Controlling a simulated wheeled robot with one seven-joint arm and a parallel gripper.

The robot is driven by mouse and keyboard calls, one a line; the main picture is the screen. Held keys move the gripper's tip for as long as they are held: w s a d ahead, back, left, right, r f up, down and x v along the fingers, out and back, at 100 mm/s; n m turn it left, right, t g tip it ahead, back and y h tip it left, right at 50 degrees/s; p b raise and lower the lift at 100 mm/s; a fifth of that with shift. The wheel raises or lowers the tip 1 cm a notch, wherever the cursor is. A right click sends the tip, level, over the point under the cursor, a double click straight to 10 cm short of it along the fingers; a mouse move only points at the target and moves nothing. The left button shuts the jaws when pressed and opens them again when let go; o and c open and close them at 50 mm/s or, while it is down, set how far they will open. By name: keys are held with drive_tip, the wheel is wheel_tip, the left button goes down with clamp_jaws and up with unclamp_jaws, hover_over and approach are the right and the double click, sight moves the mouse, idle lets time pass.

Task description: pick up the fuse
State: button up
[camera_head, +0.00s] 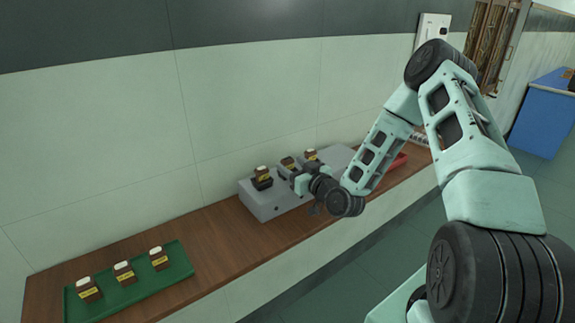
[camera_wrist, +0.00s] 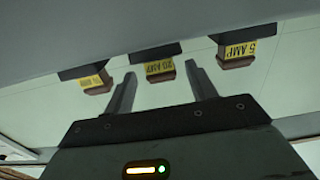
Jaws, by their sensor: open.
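Three brown fuses with yellow labels sit in dark holders on a grey box (camera_head: 262,203) on the bench. In the head view they are the left fuse (camera_head: 262,172), the middle fuse (camera_head: 288,163) and the right fuse (camera_head: 311,155). My gripper (camera_head: 298,182) is at the front of the box, close to the middle fuse. In the wrist view, upside down, the open fingers (camera_wrist: 161,82) point at the 20 AMP fuse (camera_wrist: 160,70), with a gap on each side. A 5 AMP fuse (camera_wrist: 237,52) is to the right. Another fuse (camera_wrist: 96,82), label hard to read, is to the left.
A green tray (camera_head: 180,268) with three similar fuses (camera_head: 123,272) lies at the left end of the wooden bench (camera_head: 225,236). A red object (camera_head: 399,161) lies partly behind my arm. The wall is close behind the box. Bare bench separates tray and box.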

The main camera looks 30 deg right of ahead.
sight(290, 163)
drive_tip(key=w+p, duration=0.2)
drive_tip(key=w, duration=0.1)
drive_tip(key=shift+w+a+r, duration=0.1)
drive_tip(key=shift+w+r, duration=0.05)
drive_tip(key=shift+w, duration=0.7)
drive_tip(key=c, duration=1.1)
drive_tip(key=shift+o, duration=0.2)
